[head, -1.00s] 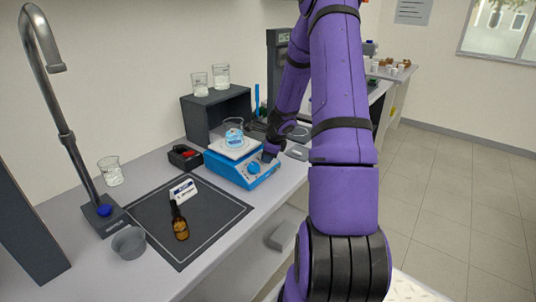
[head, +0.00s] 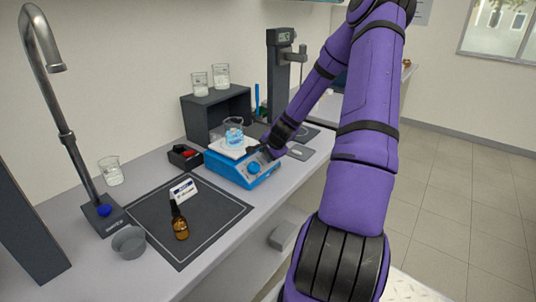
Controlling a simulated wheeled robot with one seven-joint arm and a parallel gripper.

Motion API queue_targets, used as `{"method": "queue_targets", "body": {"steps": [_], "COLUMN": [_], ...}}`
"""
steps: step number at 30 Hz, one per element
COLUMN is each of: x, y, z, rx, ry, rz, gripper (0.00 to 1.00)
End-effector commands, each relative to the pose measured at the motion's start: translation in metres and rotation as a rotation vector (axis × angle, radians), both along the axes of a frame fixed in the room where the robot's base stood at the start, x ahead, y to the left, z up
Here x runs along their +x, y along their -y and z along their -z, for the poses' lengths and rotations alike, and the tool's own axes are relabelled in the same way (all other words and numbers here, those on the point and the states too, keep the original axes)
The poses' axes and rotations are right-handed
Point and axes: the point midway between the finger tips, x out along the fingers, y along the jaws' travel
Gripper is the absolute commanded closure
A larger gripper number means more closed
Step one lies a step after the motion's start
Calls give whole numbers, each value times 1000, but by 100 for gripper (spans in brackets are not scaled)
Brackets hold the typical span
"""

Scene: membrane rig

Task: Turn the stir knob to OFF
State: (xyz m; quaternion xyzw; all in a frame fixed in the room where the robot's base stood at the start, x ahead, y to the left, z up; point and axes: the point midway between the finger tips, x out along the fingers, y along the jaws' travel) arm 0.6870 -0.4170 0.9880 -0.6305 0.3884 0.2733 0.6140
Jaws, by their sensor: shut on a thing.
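The blue stirrer hotplate (head: 230,171) stands on the bench with a white top plate and a beaker of blue liquid (head: 233,132) on it. One round blue knob (head: 253,169) shows on its front face; I cannot read any marking by it. My gripper (head: 266,156) reaches in from the right and is at the right end of the hotplate's front. It is shut on what appears to be the right-hand knob, which the fingers hide. I cannot tell which way that knob points, or which knob is stir.
A black mat (head: 215,215) holds a brown bottle (head: 180,222) and a small white sign (head: 183,190). A black case with red (head: 185,156) is left of the hotplate. A dark shelf (head: 215,110) with beakers stands behind. A grey stand (head: 283,75) rises behind my arm.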

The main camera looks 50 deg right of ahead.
Motion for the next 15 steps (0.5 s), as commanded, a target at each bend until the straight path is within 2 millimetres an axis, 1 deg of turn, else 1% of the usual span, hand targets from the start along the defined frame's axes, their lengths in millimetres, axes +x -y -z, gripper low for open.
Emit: {"method": "queue_targets", "body": {"steps": [6,15], "x": [0,0], "y": [0,1], "z": [0,0], "rx": [-92,-168], "ry": [7,14], "rz": [-132,-242], "gripper": [82,82]}}
